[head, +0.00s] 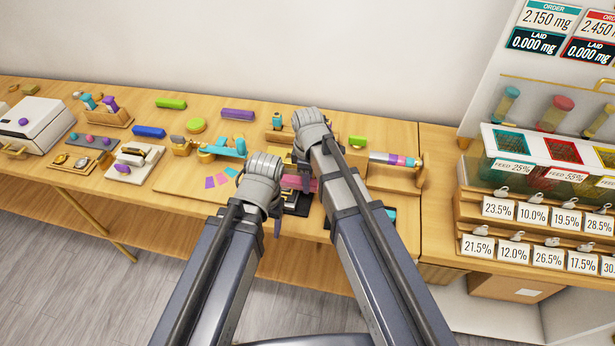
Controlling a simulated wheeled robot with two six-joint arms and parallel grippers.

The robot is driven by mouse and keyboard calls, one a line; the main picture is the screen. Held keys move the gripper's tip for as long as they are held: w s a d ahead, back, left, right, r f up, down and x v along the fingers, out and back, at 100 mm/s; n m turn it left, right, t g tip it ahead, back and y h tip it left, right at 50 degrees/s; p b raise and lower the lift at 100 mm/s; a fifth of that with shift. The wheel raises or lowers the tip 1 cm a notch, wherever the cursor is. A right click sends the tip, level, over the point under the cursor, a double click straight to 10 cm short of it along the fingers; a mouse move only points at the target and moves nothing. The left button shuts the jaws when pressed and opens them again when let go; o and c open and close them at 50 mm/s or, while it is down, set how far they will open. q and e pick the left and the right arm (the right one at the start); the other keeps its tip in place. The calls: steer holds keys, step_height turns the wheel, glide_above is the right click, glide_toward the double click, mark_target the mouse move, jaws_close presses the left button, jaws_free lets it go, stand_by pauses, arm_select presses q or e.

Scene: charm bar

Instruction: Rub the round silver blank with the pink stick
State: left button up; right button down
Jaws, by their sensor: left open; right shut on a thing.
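A pink bar (298,183), which looks like the pink stick, shows between my two arms, over a dark stand (297,202). My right gripper (303,162) is shut, apparently on this bar; its fingers are mostly hidden by my own arm. My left gripper (270,205) is open and just left of the bar, with its fingers largely behind the wrist. I cannot make out the round silver blank; it may be hidden under my grippers at the dark stand.
Green (171,103), purple (237,115) and blue (148,131) bars lie at the back left of the table. A striped roller (395,159) is on the right. A white box (34,122) stands far left.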

steer(key=shift+s+d, duration=0.55)
steer(key=shift+d, duration=0.3)
steer(key=shift+w+a, duration=0.35)
steer(key=shift+a, duration=0.35)
steer(key=shift+w+a, duration=0.3)
steer(key=shift+a, duration=0.1)
steer(key=shift+w+a, duration=0.1)
steer(key=shift+a, duration=0.2)
steer(key=shift+a, duration=0.1)
steer(key=shift+a, duration=0.25)
